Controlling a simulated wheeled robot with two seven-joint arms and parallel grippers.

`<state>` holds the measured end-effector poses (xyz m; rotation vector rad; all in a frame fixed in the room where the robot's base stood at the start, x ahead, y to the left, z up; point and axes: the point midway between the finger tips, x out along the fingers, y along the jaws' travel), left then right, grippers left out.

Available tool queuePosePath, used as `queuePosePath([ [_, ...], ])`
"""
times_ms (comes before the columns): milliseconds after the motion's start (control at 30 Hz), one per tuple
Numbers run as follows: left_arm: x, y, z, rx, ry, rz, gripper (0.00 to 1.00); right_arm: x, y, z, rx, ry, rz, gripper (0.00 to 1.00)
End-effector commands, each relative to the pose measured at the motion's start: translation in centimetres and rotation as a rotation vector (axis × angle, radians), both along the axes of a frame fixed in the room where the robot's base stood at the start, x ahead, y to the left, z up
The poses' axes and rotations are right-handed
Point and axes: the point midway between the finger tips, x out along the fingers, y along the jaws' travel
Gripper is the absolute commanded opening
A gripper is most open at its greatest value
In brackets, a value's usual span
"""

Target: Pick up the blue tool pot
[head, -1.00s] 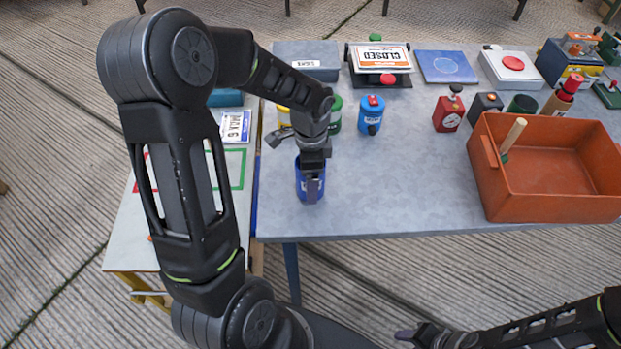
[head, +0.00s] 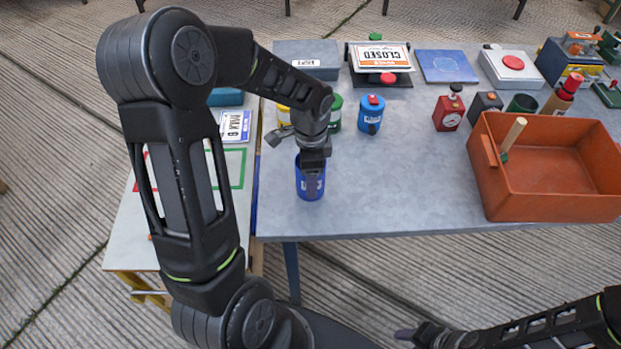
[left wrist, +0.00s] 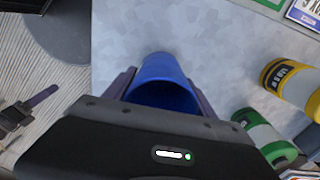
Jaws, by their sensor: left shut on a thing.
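The blue tool pot (head: 310,186) stands upright near the front left edge of the grey table in the head view. My left gripper (head: 312,182) comes down on it from above and is shut on it. In the left wrist view the blue pot (left wrist: 162,80) sits between the two fingers of my left gripper (left wrist: 160,92), and its open mouth shows dark. Whether the pot touches the table is hard to tell. My right gripper (head: 408,334) is low at the bottom of the head view, away from the table; its jaws are too small to read.
A green pot (head: 336,112), a yellow pot (head: 284,116) and a blue canister (head: 371,115) stand behind the blue pot. An orange crate (head: 540,207) with a wooden handle is at right. The table middle (head: 400,185) is clear. A lower white table (head: 190,235) adjoins at left.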

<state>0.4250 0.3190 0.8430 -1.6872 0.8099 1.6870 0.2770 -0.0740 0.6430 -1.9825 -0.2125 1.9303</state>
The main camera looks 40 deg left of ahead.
Motion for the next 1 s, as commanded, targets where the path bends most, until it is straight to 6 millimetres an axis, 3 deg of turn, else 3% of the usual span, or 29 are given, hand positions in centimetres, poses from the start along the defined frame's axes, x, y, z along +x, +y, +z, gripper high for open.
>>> queuePosePath([
  [467, 0.0, 0.0, 0.0, 0.0, 0.0, 0.0, 0.08, 0.0, 0.0, 0.0, 0.0, 0.0, 0.0, 0.43],
  [767, 0.1, 0.0, 0.4, 0.0, -0.002, 0.0, 0.08, 0.0, 0.0, 0.0, 0.0, 0.0, 0.0, 0.43],
  [1000, 0.2, 0.0, 3.6, 0.001, -0.006, 0.001, 0.08, 0.0, 0.0, -0.3, 0.001, -0.001, 0.001, 0.43],
])
